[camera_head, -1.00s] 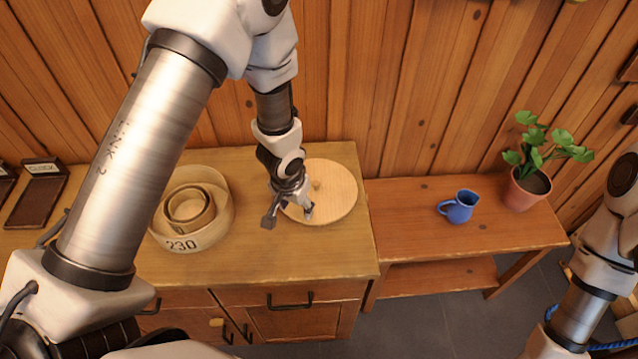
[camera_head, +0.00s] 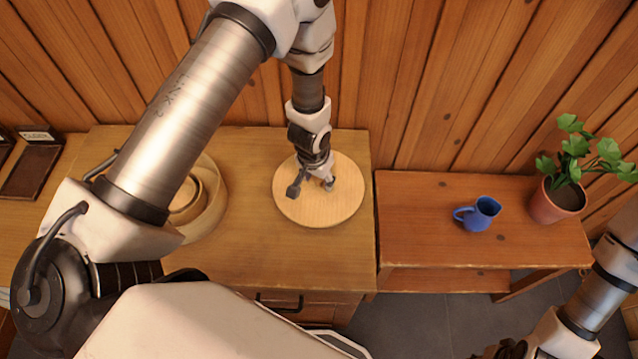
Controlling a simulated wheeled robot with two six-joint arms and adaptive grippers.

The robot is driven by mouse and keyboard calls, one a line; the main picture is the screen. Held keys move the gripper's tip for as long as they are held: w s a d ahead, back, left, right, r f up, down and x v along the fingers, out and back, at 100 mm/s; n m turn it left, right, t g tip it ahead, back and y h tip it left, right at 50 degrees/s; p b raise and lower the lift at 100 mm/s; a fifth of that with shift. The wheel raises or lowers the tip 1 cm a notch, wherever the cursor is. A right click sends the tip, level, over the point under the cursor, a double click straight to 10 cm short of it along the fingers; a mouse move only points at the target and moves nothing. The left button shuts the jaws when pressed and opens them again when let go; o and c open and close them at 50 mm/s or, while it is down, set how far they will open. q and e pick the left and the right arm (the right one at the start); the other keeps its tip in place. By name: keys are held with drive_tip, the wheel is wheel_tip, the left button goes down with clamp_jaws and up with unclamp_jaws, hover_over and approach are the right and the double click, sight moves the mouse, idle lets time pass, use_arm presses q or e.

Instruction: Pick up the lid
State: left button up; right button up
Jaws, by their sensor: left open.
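The lid (camera_head: 340,209) is a round, pale wooden disc lying flat on the cabinet top in the head view. My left gripper (camera_head: 311,188) is over the middle of the lid, pointing down, with its fingers spread and nothing seen between them. The lid's small knob is hidden behind the gripper. I cannot tell if the fingers touch the lid. My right gripper (camera_head: 507,350) shows only as a dark part cut off at the bottom edge, and its jaws are unclear.
A round wooden box (camera_head: 217,212) with a ring inside stands left on the cabinet top (camera_head: 262,245), partly behind my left arm. A lower bench (camera_head: 415,220) at right holds a blue jug (camera_head: 479,214) and a potted plant (camera_head: 558,200). A plank wall stands behind.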

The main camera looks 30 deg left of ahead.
use_arm(q)
drive_tip(key=shift+w+f, duration=0.15)
drive_tip(key=shift+f, duration=0.05)
drive_tip(key=shift+r, duration=0.1)
drive_tip(key=shift+c, duration=1.1)
drive_tip(key=shift+s, duration=0.2)
clamp_jaws()
drive_tip(key=shift+r, duration=0.1)
